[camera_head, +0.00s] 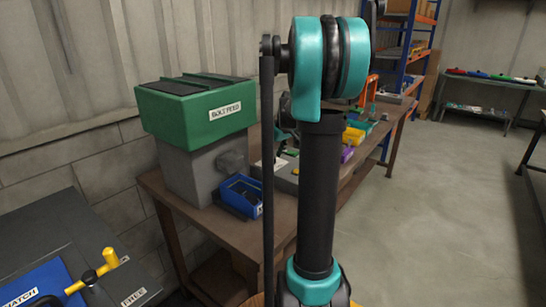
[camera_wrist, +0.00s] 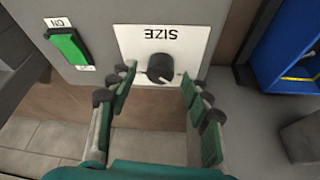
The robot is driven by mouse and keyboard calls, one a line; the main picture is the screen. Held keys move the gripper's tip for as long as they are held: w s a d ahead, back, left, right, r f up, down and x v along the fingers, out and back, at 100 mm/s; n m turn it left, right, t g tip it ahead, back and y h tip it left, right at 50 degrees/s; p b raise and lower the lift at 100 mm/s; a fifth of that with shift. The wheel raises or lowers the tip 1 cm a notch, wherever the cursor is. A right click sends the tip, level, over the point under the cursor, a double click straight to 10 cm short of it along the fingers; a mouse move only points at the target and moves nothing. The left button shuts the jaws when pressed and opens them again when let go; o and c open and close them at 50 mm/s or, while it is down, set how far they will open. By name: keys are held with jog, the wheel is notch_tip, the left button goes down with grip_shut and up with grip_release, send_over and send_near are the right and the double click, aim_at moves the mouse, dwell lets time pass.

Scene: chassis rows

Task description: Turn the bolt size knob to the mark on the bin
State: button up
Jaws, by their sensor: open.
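The bolt size knob (camera_wrist: 160,68) is a round black dial on a white plate (camera_wrist: 200,40) lettered SIZE, upside down in the wrist view. My gripper (camera_wrist: 158,80) is open, its green-padded fingers to the left and right of the knob, apart from it. The plate is on the grey body of the green-topped bolt feed machine (camera_head: 195,110). The blue bin (camera_head: 240,195) stands on the bench right of the machine; it also shows in the wrist view (camera_wrist: 285,50) at the upper right. I cannot read a mark on the bin.
A green ON switch (camera_wrist: 68,45) is left of the knob plate in the wrist view. The wooden workbench (camera_head: 180,205) carries coloured bins farther back. A panel with a yellow handle (camera_head: 95,272) is at the lower left. The floor (camera_head: 440,200) on the right is clear.

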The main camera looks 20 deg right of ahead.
jog(key=shift+w+a+f, duration=0.1)
jog(key=shift+f, duration=0.3)
grip_shut()
jog(key=shift+m, duration=0.4)
jog(key=m+h, duration=0.1)
jog(key=m, duration=0.2)
jog(key=shift+a+m+h, duration=0.15)
jog(key=shift+m+h, duration=0.15)
jog(key=m+h, duration=0.2)
jog(key=m, duration=0.3)
jog(key=shift+a, duration=0.15)
jog(key=shift+m, duration=0.3)
